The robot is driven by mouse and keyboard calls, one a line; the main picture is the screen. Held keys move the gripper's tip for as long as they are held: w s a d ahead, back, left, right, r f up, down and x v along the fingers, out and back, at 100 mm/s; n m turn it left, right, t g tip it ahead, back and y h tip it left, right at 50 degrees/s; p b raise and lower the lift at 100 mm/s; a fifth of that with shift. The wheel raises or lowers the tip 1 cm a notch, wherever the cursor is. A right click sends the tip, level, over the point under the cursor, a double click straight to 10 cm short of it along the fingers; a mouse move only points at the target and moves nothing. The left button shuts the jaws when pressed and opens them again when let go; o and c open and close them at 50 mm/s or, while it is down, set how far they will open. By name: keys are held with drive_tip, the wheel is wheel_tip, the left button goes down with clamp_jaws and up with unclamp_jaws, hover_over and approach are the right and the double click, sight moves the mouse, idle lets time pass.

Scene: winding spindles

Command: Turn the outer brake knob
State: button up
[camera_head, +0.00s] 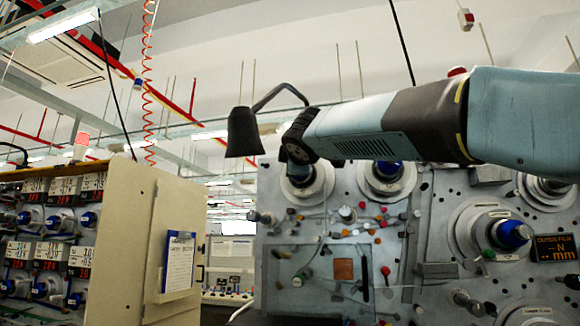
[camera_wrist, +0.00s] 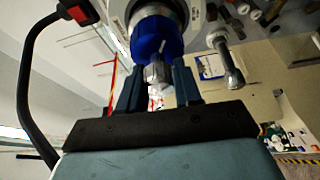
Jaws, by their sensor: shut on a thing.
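In the wrist view, a grey metal knob (camera_wrist: 155,73) sits on the end of a blue spindle hub (camera_wrist: 157,38). My gripper (camera_wrist: 157,80) has one dark blue finger on each side of this knob and is shut on it. I see no label on this knob, so I cannot tell by name whether it is the outer brake knob. In the head view, my arm reaches left across the grey machine panel (camera_head: 345,270), and its wrist is in front of a blue hub on a pale disc (camera_head: 310,190). The fingertips are hidden there.
Another blue hub (camera_head: 512,234) and an orange-lettered display (camera_head: 555,247) are at right. Small coloured knobs and rollers stick out of the panel. A metal roller (camera_wrist: 228,62) stands right of my fingers. A beige cabinet (camera_head: 120,240) with blue-knobbed modules stands at left, across a gap.

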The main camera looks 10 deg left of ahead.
drive_tip(key=n, duration=0.1)
drive_tip(key=n+g, duration=0.1)
drive_tip(key=n, duration=0.2)
drive_tip(key=shift+a+f+g+h, duration=0.2)
drive_tip(key=shift+f+g+h, duration=0.1)
drive_tip(key=shift+h, duration=0.1)
drive_tip(key=shift+w+f+n+g+h, duration=0.1)
drive_tip(key=shift+n+g+h, duration=0.55)
drive_tip(key=shift+n, duration=0.95)
drive_tip(key=o, duration=1)
drive_tip(key=shift+d, duration=0.1)
drive_tip(key=shift+o, duration=0.2)
drive_tip(key=shift+r, duration=0.2)
drive_tip(key=shift+d+r, duration=0.1)
drive_tip(key=v, duration=1.3)
drive_tip(key=shift+s, duration=0.5)
